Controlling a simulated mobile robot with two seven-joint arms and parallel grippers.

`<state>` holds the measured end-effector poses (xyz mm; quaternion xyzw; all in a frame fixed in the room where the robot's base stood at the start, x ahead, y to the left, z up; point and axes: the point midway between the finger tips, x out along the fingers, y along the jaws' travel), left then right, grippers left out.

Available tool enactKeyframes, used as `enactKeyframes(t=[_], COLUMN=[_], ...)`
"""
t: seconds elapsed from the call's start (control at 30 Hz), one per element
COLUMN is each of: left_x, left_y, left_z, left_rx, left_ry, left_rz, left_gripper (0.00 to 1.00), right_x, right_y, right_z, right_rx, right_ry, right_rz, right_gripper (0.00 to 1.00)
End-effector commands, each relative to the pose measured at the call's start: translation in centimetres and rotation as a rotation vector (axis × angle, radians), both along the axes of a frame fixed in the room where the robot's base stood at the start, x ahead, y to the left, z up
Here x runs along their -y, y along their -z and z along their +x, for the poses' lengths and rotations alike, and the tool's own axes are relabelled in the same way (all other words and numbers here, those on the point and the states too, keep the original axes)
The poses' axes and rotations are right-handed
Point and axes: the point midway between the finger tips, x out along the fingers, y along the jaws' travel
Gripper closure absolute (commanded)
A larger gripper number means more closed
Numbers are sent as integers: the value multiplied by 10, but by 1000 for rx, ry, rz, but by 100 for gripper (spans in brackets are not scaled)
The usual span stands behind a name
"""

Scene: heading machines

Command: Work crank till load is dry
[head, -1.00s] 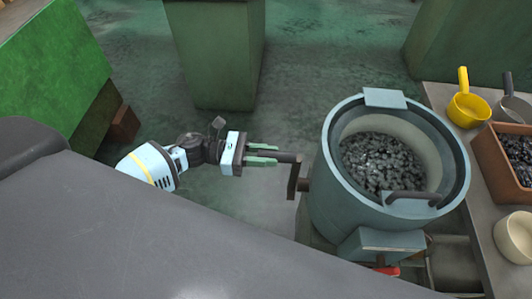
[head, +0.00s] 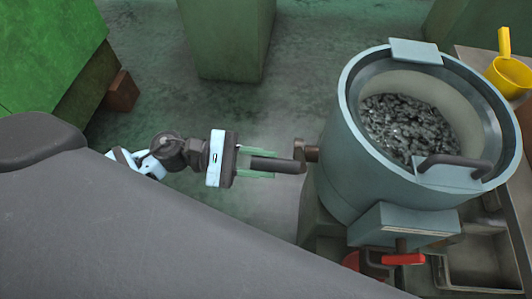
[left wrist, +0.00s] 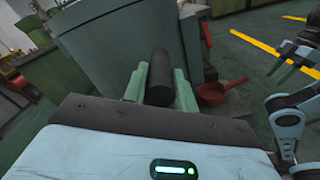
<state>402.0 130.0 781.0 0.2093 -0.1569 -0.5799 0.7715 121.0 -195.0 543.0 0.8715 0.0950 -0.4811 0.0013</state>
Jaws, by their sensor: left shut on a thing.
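A blue-grey drum (head: 345,160) with a pale inner wall stands at the right in the head view. It holds dark, shiny small pieces (head: 405,125); I cannot tell whether they are wet. A dark crank (head: 299,150) sticks out of its left side, with a handle (head: 284,166) pointing left. My left gripper (head: 262,163) is shut on the handle, with a green finger on each side. In the left wrist view the black handle (left wrist: 160,78) stands between the fingers. My right gripper (left wrist: 290,62) shows at that view's right edge, fingers apart and empty.
A yellow scoop (head: 510,72) lies on the bench at the right. A red pan (left wrist: 212,94) is on the floor. Green blocks (head: 228,40) stand behind.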

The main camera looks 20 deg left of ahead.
Motion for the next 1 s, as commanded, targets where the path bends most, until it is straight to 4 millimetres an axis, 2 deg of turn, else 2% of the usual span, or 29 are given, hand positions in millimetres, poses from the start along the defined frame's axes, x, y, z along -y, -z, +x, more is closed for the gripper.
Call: enactKeyframes(t=[0.03,0.2,0.47,0.6,0.8,1.0], left_x=[2,5,9,10,10,10], left_y=[12,27,49,59,69,73], left_z=[-6,-17,-29,-32,-35,-35], left_rx=[25,143,313,388,389,389], left_ry=[5,4,4,4,4,2], left_rz=[5,40,90,111,112,113], left_gripper=[100,100,100,100,100,100], right_x=[0,3,7,11,18,19], right_y=[13,41,75,93,110,118], right_z=[0,1,13,9,0,-6], right_rx=[-3,-16,-5,-21,-46,-62], right_ry=[-2,-18,-33,-31,-25,-24], right_rz=[0,-13,-25,-30,-41,-41], right_gripper=[57,57,57,57,57,57])
